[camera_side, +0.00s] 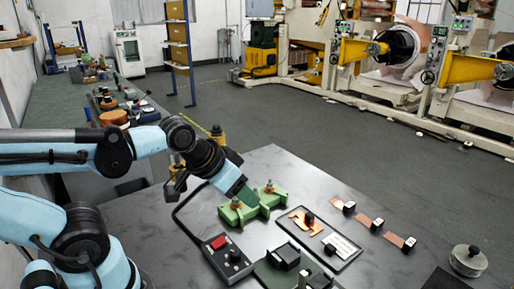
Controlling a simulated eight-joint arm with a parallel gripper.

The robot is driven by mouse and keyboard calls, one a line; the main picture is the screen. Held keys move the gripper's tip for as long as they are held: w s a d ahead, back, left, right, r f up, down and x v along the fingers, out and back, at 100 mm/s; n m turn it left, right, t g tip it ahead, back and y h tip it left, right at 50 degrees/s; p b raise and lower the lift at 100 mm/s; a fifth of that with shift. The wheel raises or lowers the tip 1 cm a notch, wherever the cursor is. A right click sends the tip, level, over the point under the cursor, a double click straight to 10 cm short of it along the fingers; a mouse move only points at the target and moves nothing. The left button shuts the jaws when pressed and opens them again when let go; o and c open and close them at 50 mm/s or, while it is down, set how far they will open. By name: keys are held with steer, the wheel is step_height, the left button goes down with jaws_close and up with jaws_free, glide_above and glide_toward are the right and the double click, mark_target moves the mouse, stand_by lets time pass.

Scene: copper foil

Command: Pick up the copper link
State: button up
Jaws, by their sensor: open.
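My gripper (246,196), at the end of the blue and black arm, points down and right over the green fixture (248,211). It is open; its fingers are small and hard to make out against the fixture. The fixture bears two copper-coloured posts. To its right, an orange copper piece (302,219) lies on a dark tray (345,262) beside a white label plate. I cannot tell which copper piece is the link. My gripper is apart from all of these.
A black control box (232,262) with a red display stands in front of the fixture. A dark green block (275,272) is at the front edge of view. A round metal weight (468,261) stands at the right. The grey table's back right is clear.

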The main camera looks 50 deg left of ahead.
steer(key=shift+o, duration=0.3)
steer(key=shift+w, duration=0.1)
stand_by(0.3)
steer(key=w+d+r+g, duration=0.2)
steer(key=w+r+g, duration=0.15)
steer(key=w, duration=0.55)
steer(key=g, duration=0.4)
glide_above(309, 215)
steer(key=shift+m, duration=0.3)
steer(key=f, duration=0.7)
steer(key=w+f, duration=0.1)
steer(key=f, duration=0.3)
steer(key=shift+d+f, duration=0.1)
steer(key=shift+f, duration=0.05)
steer(key=shift+s+f, duration=0.2)
steer(key=shift+f, duration=1.1)
steer(key=shift+s+f, duration=0.2)
steer(key=shift+f, duration=1.1)
